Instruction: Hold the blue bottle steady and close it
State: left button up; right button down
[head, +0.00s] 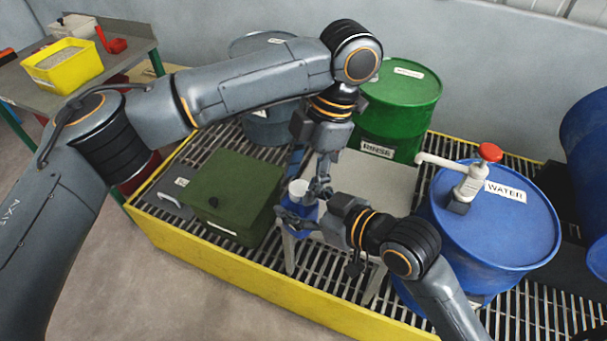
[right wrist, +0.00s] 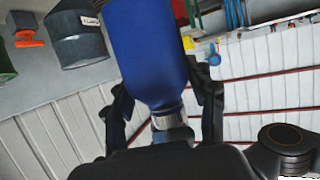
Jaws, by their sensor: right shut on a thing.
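The blue bottle (head: 302,211) stands at the front left corner of a small grey stand (head: 375,178), with a white top (head: 298,187). I cannot tell whether that top is a cap or a bare neck. My right gripper (head: 297,214) is shut on the bottle from the right. In the right wrist view the blue body (right wrist: 147,50) fills the upper middle, between the dark fingers of the right gripper (right wrist: 165,110). My left gripper (head: 310,178) points down just above and beside the white top, its fingers apart; whether it touches the top is unclear.
A green box (head: 236,195) is close left of the bottle. A blue water drum (head: 520,235) with a pump (head: 467,185) stands at right, a green rinse drum (head: 400,105) behind. A yellow-rimmed grating (head: 245,268) lies below. A yellow bin (head: 62,65) sits on a back-left table.

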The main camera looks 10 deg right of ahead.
pick_arm(q)
jog(key=shift+s+r, duration=0.1)
jog(key=shift+r, duration=2.15)
jog(key=shift+c, duration=0.3)
